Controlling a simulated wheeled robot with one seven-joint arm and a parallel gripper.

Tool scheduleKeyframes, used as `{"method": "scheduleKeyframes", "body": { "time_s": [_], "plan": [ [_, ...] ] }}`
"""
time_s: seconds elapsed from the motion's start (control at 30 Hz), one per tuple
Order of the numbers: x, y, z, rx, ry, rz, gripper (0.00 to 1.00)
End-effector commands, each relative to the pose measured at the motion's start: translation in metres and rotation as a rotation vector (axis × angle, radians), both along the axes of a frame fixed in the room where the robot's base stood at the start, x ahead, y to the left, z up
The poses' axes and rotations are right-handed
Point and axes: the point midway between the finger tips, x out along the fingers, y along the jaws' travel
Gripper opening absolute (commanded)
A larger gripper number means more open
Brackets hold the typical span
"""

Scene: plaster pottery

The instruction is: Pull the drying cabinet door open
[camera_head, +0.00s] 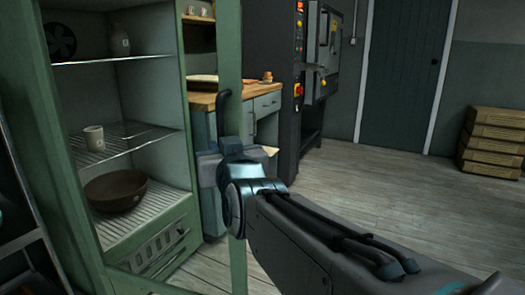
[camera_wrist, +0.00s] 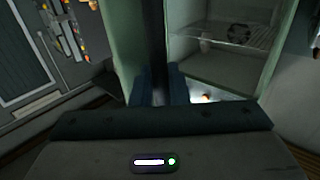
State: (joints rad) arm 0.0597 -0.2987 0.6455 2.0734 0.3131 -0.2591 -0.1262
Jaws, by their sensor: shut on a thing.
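The green drying cabinet (camera_head: 165,226) stands at the left in the head view, its shelves exposed. Its door (camera_head: 231,45) has a green frame and stands swung out, with a workbench visible through it. The dark upright door handle (camera_head: 222,110) is on the door's outer frame. My gripper (camera_head: 222,160) is shut on the handle's lower part; my wrist partly hides the contact. In the wrist view, the dark handle (camera_wrist: 158,50) runs between my two fingers (camera_wrist: 161,88), and the cabinet interior (camera_wrist: 215,68) shows at the right.
The cabinet holds a brown bowl (camera_head: 116,190), a pale cup (camera_head: 94,138) and a bottle (camera_head: 119,41). A wooden-topped workbench (camera_head: 262,102) and dark machine (camera_head: 270,45) stand behind the door. Stacked crates (camera_head: 492,142) are far right. The wooden floor (camera_head: 390,180) is clear in the middle.

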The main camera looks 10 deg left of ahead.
Motion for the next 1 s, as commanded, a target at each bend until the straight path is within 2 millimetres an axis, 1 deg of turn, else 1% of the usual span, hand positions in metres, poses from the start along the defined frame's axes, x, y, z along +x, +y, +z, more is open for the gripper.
{"method": "scheduleKeyframes", "body": {
  "time_s": [0.37, 0.4, 0.43, 0.67, 0.77, 0.87, 1.0],
  "plan": [
    [-0.002, 0.003, 0.002, 0.001, -0.004, 0.005, 0.00],
    [-0.002, 0.003, 0.002, 0.001, -0.004, 0.005, 0.25],
    [-0.002, 0.003, 0.002, 0.001, -0.003, 0.005, 0.33],
    [-0.001, 0.001, 0.001, 0.001, -0.002, 0.002, 0.33],
    [-0.001, 0.001, 0.003, 0.001, -0.002, 0.002, 0.33],
    [0.000, 0.001, 0.013, 0.001, -0.002, 0.001, 0.33],
    [0.000, 0.001, 0.041, 0.002, -0.004, 0.001, 0.33]
  ]
}}
